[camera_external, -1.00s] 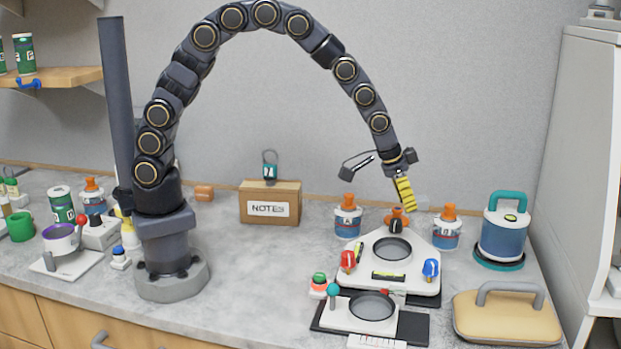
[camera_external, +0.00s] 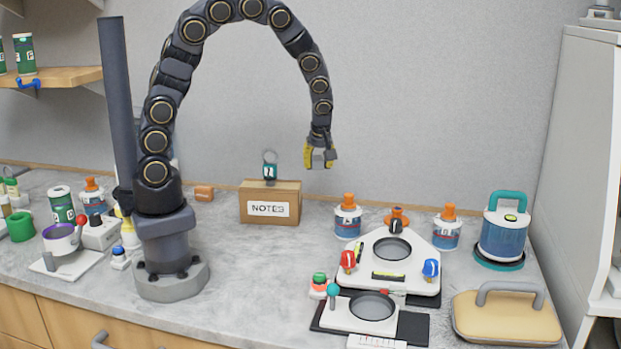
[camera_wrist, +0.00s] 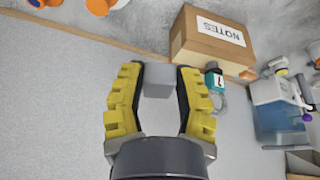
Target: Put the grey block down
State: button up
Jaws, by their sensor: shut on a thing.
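The grey block (camera_wrist: 158,80) is a small plain cube. In the wrist view it sits between the tips of my gripper's two yellow-padded fingers, with a pad against each side. My gripper (camera_external: 319,164) is shut on the block. In the external view it hangs in the air, pointing down, above the counter and to the right of the NOTES box (camera_external: 270,203). The block is too small to make out clearly in the external view. The NOTES box also shows near the fingertips in the wrist view (camera_wrist: 190,44).
A teal tag (camera_external: 270,171) stands up at the NOTES box. The grey counter (camera_external: 262,275) is clear in front of the box. To the right are bottle A (camera_external: 348,222), bottle B (camera_external: 446,234), a white panel with knobs (camera_external: 413,285) and a tan lid (camera_external: 505,318).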

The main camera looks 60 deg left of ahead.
jog(key=w+f, duration=0.9)
jog(key=w+a+f, duration=0.1)
jog(key=w+f, duration=0.3)
jog(key=f, duration=0.1)
jog(key=shift+w+f, duration=0.15)
jog(key=shift+f, duration=0.05)
jog(key=shift+w+a+f, duration=0.1)
jog(key=shift+w+f, duration=0.15)
jog(key=shift+f, duration=1.5)
jog(key=shift+f, duration=0.2)
jog(key=o, duration=0.7)
jog(key=shift+c, duration=0.2)
